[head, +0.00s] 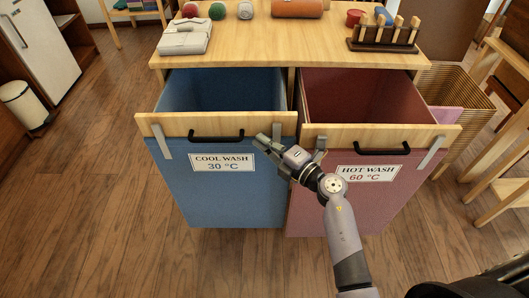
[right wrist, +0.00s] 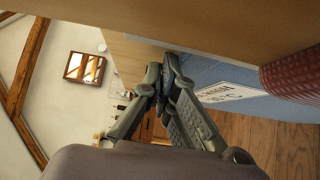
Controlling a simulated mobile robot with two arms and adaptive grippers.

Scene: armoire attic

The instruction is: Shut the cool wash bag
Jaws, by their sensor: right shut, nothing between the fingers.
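The cool wash bag (head: 215,190) is the blue bin on the left in the head view, labelled "COOL WASH 30 °C". It is pulled out from under the wooden top, and its dark inside shows from above. Its wooden front bar bears a black handle (head: 216,136). My right gripper (head: 268,139) is shut and empty, at the right part of the blue bag's front, right of the handle; I cannot tell if it touches. In the right wrist view its fingers (right wrist: 172,62) are together near the blue cloth and label (right wrist: 222,93). My left gripper is not in view.
The red hot wash bag (head: 335,205) is also pulled out, on the right. The wooden top (head: 255,40) carries several items, including a white folded case (head: 185,37) and a peg rack (head: 384,38). A wicker basket (head: 462,90) stands at right.

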